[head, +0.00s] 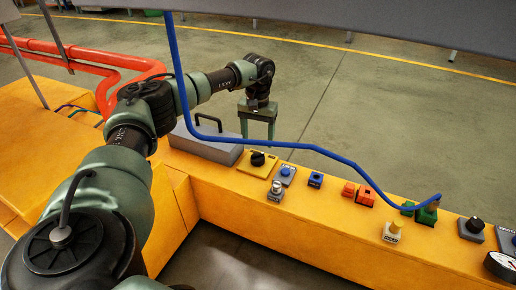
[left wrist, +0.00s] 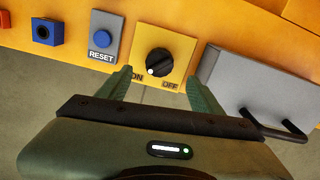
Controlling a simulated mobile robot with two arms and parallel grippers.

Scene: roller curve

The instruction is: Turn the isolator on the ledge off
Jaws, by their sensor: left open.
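The isolator is a black rotary knob (left wrist: 159,61) on a yellow plate (left wrist: 181,47) marked ON and OFF. Its white pointer mark is at the lower left, toward ON, in the left wrist view. In the head view the isolator (head: 258,159) sits on the orange ledge (head: 330,212), beside a grey box. My left gripper (head: 258,135) is open and empty, pointing down just behind the knob. In the left wrist view its fingertips (left wrist: 159,78) are apart on either side of the plate's lower part, short of the knob. My right gripper is not in view.
A grey box with a black handle (head: 207,143) stands close to the left. A blue RESET button (head: 286,173), a silver-topped switch (head: 276,191) and several other controls line the ledge to the right. A blue cable (head: 300,146) crosses just in front of my gripper in the picture.

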